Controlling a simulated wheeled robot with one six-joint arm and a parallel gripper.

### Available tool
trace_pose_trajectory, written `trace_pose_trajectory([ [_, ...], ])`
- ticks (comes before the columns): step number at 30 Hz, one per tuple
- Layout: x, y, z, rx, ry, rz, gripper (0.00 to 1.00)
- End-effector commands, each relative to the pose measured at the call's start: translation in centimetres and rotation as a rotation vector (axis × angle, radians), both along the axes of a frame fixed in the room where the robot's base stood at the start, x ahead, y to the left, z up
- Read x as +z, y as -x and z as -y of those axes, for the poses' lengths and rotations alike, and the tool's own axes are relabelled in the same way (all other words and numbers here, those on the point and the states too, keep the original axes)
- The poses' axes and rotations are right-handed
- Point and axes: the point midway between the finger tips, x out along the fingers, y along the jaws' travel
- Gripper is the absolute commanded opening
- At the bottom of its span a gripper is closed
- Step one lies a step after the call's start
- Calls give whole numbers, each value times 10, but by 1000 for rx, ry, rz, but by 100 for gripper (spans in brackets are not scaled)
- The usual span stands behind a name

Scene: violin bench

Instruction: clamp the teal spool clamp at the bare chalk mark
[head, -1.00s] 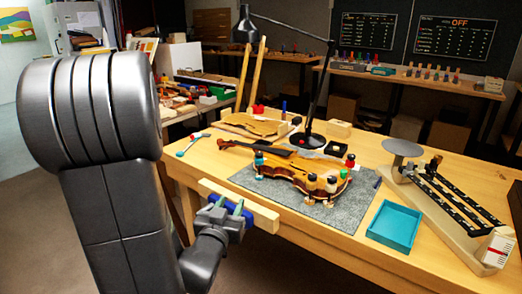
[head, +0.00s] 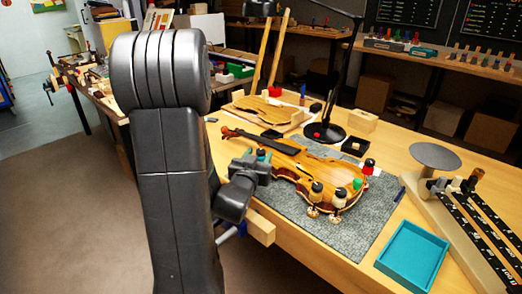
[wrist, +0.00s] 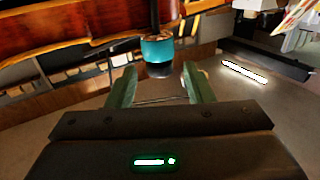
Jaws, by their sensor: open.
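The violin body (head: 293,172) lies on a grey mat on the bench; its edge (wrist: 60,32) also fills the upper left of the wrist view. The teal spool clamp (wrist: 157,50) shows in the wrist view with a dark shaft above and a dark lower end, beside the violin's edge. My gripper (wrist: 160,88) is open, its two green fingers apart, with the clamp just beyond and between the tips. I cannot tell whether they touch it. I cannot make out a chalk mark.
Several other clamps, such as a cream one (head: 316,192), stand around the violin's near right end. A black lamp (head: 324,132) stands behind. The mat (head: 350,238) has bare room in front.

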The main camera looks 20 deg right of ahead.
Motion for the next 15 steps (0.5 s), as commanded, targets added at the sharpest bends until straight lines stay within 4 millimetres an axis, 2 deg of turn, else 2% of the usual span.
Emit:
trace_pose_trajectory([
  [6,0,-18,16,-1,-1,0,47],
  [15,0,-22,18,1,-1,-1,47],
])
